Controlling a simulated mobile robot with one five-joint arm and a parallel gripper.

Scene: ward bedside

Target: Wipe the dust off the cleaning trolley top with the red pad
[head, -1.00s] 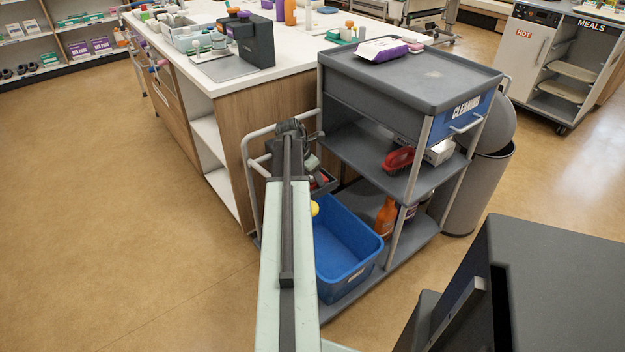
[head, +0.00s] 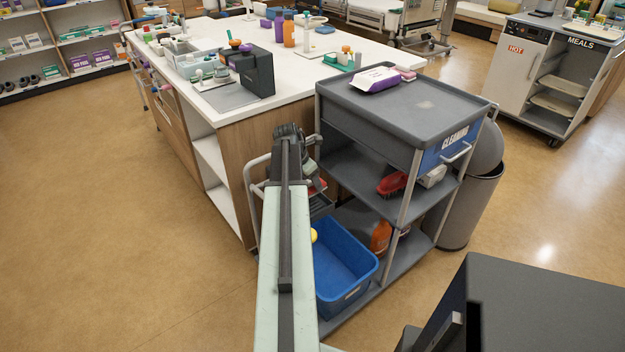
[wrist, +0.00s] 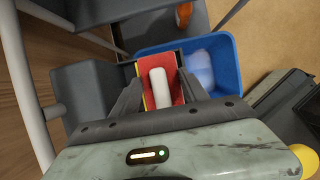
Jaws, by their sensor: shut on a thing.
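The red pad (wrist: 173,69) has a white grip and a thin yellow edge. It shows in the wrist view, with the fingers of my gripper (wrist: 158,92) shut on it. The grey trolley top (head: 380,104) has a raised rim. A pale dusty patch (head: 426,104) lies right of its middle. A white and purple pack (head: 375,80) stands at its back left.
A blue bucket (head: 343,266) stands on the trolley's bottom shelf, beside my arm. A red brush (head: 391,184) lies on the middle shelf. A grey bin (head: 470,205) stands at the right. A wooden counter (head: 243,160) is close behind. The floor at left is clear.

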